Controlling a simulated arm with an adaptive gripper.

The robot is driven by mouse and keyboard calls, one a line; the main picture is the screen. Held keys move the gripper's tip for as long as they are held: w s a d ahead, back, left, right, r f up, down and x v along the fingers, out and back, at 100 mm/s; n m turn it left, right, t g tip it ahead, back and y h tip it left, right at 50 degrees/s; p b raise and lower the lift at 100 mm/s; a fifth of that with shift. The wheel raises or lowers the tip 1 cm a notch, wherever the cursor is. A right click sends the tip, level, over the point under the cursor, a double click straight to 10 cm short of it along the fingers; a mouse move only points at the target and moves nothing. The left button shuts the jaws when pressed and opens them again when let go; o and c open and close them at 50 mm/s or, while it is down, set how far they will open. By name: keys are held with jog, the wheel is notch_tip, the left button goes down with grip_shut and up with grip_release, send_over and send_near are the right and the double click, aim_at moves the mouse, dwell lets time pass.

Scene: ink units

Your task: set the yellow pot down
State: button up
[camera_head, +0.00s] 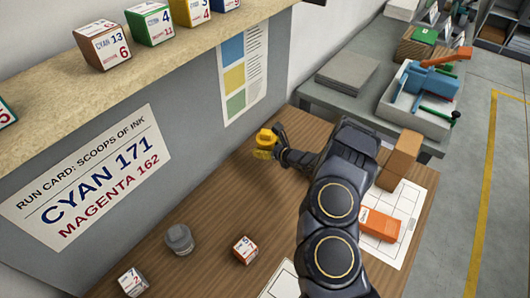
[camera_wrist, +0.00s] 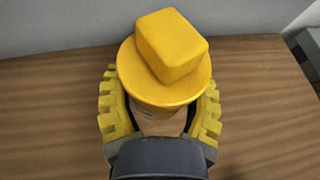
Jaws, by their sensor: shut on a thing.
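The yellow pot (camera_head: 265,139) is near the back of the wooden table (camera_head: 205,205), by the grey wall panel. It has a round lid with a blocky knob and fills the middle of the wrist view (camera_wrist: 170,60). My gripper (camera_wrist: 160,112) is shut on the pot, with a yellow ridged finger on each side below the lid. In the head view my gripper (camera_head: 276,146) reaches the pot from the right. The pot looks upright. I cannot tell whether its base touches the table, as the lower part is hidden.
A grey pot (camera_head: 179,239) and small numbered cubes (camera_head: 245,250) stand on the front of the table. An orange block (camera_head: 380,224) lies on a white grid sheet (camera_head: 408,205), near a brown box (camera_head: 400,158). A side bench holds a tray (camera_head: 398,102). Wood around the yellow pot is clear.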

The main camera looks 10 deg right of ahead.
jog(key=shift+w+f, duration=0.15)
jog(key=shift+f, duration=0.7)
jog(key=shift+w+f, duration=0.1)
jog(key=shift+f, duration=0.7)
jog(key=shift+f, duration=0.1)
jog(key=o, duration=1.1)
